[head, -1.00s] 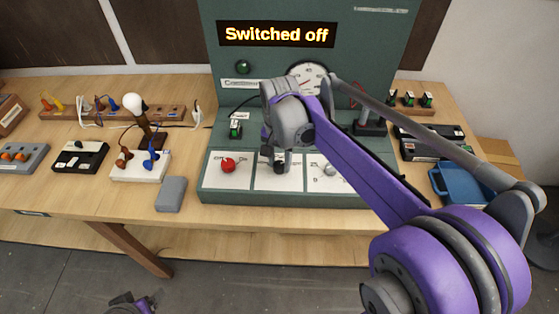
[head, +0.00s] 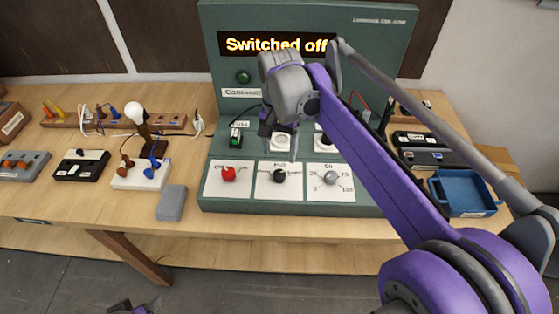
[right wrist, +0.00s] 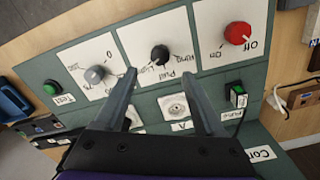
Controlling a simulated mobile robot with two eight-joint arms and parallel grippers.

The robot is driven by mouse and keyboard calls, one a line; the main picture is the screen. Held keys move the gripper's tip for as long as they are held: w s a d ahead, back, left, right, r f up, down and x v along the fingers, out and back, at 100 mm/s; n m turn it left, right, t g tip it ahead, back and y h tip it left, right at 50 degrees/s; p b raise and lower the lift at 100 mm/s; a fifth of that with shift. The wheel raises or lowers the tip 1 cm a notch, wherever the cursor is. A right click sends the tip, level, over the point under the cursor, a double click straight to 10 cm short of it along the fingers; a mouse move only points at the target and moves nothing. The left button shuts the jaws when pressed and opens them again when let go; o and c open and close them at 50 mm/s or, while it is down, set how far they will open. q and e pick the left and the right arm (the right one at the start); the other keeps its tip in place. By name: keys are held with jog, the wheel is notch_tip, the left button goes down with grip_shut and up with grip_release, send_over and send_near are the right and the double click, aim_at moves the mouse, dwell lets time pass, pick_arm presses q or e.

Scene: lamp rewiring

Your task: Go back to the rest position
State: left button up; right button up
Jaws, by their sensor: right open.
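My right gripper (head: 280,148) is open and empty, raised in front of the green test console (head: 390,207). In the right wrist view its two fingers (right wrist: 160,72) stand apart, with the black knob (right wrist: 160,55) seen between and beyond them. Nothing is between the fingertips. The console has a red knob (head: 229,173), the black middle knob (head: 280,175) and a grey knob (head: 331,177). Its display (head: 275,43) reads "Switched off". A small part of my left arm shows at the bottom edge; its jaws cannot be made out.
A lamp with a white bulb (head: 134,111) stands behind a white block with plugs (head: 135,180). A grey box (head: 172,203) lies left of the console. A blue tray (head: 468,190) and a black case (head: 425,151) lie right. The floor before the table is clear.

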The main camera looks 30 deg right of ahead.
jog(key=shift+r, duration=1.2)
